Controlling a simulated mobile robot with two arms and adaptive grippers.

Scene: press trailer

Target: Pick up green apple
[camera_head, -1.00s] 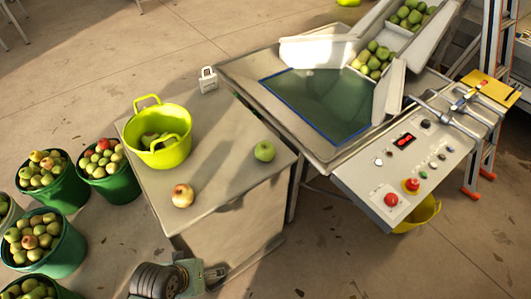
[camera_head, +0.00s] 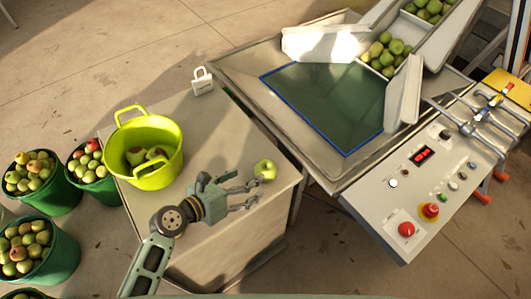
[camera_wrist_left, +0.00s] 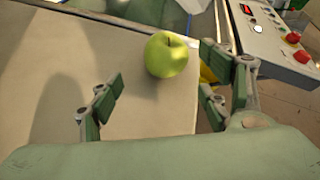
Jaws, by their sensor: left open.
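The green apple (camera_head: 265,169) sits on the grey table (camera_head: 225,140) near its right corner. In the left wrist view the apple (camera_wrist_left: 166,54) appears ahead of and between the two fingers, closer to the right finger. My left gripper (camera_head: 256,192) is open and empty, low over the table with its fingers reaching toward the apple. In the left wrist view its fingertips (camera_wrist_left: 161,88) stand well apart, with bare tabletop between them. The apple does not look gripped. My right gripper is not in view.
A yellow-green tub (camera_head: 170,165) with several apples stands on the table's left. A small white tag-like object (camera_head: 203,84) is at the back edge. The press trailer's tray (camera_head: 325,105) and control panel (camera_head: 420,200) lie to the right. Green buckets (camera_head: 45,195) stand on the floor left.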

